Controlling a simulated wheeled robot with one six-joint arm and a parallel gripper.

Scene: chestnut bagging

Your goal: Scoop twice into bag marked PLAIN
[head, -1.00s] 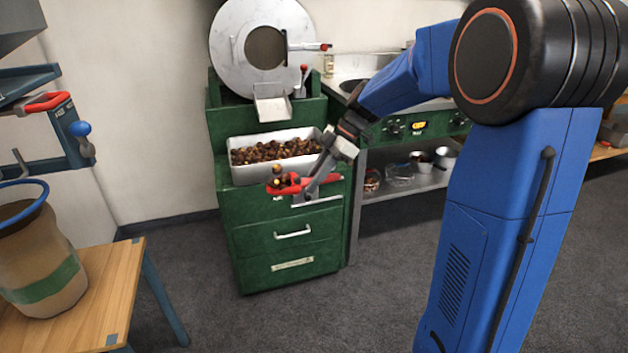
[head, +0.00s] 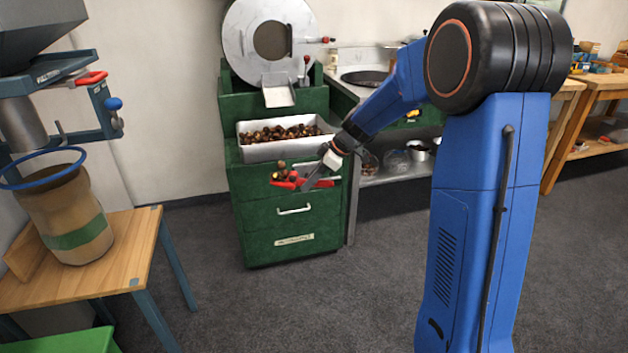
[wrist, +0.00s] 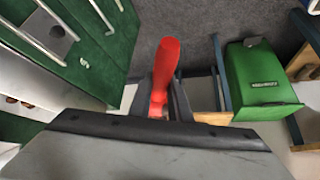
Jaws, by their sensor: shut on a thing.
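My gripper (head: 318,180) is shut on a red-handled scoop (head: 286,180), held in front of the green cabinet. Several chestnuts lie in the scoop. The scoop's red handle (wrist: 165,75) shows between my fingers in the wrist view. The white tray (head: 262,151) of chestnuts (head: 285,133) sits on the cabinet behind and above the scoop. A brown bag with a green band (head: 75,236) stands open on the wooden table at left, under a blue ring; I cannot read any marking on it.
A wooden table (head: 135,240) with blue legs stands at left, with a filling stand (head: 105,110) above it. The green cabinet (head: 290,245) carries a roaster with a round drum (head: 240,45). A green box (wrist: 262,80) shows in the wrist view. Grey floor lies clear between table and cabinet.

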